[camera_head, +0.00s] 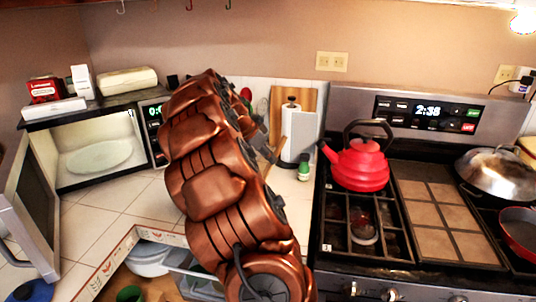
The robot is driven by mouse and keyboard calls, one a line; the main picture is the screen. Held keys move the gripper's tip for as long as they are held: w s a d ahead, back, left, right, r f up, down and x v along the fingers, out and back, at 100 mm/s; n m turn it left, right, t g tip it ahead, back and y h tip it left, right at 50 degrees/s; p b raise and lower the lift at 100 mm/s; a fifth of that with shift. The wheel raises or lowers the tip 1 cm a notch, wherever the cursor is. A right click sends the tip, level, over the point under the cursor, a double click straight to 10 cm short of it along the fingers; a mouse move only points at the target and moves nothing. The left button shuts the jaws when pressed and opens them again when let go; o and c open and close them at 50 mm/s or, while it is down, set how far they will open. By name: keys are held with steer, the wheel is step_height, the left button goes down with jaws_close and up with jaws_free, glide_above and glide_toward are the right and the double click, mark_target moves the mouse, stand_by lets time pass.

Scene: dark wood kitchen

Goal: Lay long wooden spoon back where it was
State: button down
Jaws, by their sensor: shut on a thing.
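My copper arm reaches from the bottom middle up over the counter corner and hides much of what lies behind it. My gripper (266,151) shows only in part at the arm's right side, above the counter to the left of the paper towel roll. It is shut on a thin tan wooden piece (280,149), which looks like part of the long wooden spoon. The rest of the spoon is hidden or too small to make out.
The paper towel roll (291,137) and a small green-capped bottle (304,167) stand close right of the gripper. A red kettle (360,165) is on the stove. An open microwave (94,113) stands left. White tiled counter (110,203) is clear in front of it.

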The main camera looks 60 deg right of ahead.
steer(key=shift+f, duration=0.15)
steer(key=c, duration=1)
jaws_free()
steer(key=shift+c, duration=0.2)
steer(key=shift+r, duration=0.25)
steer(key=shift+w+a+r, duration=0.15)
steer(key=shift+a+r, duration=0.05)
steer(key=shift+r, duration=0.05)
steer(key=b+v, duration=0.3)
steer(key=v, duration=0.8)
steer(key=shift+r, duration=0.15)
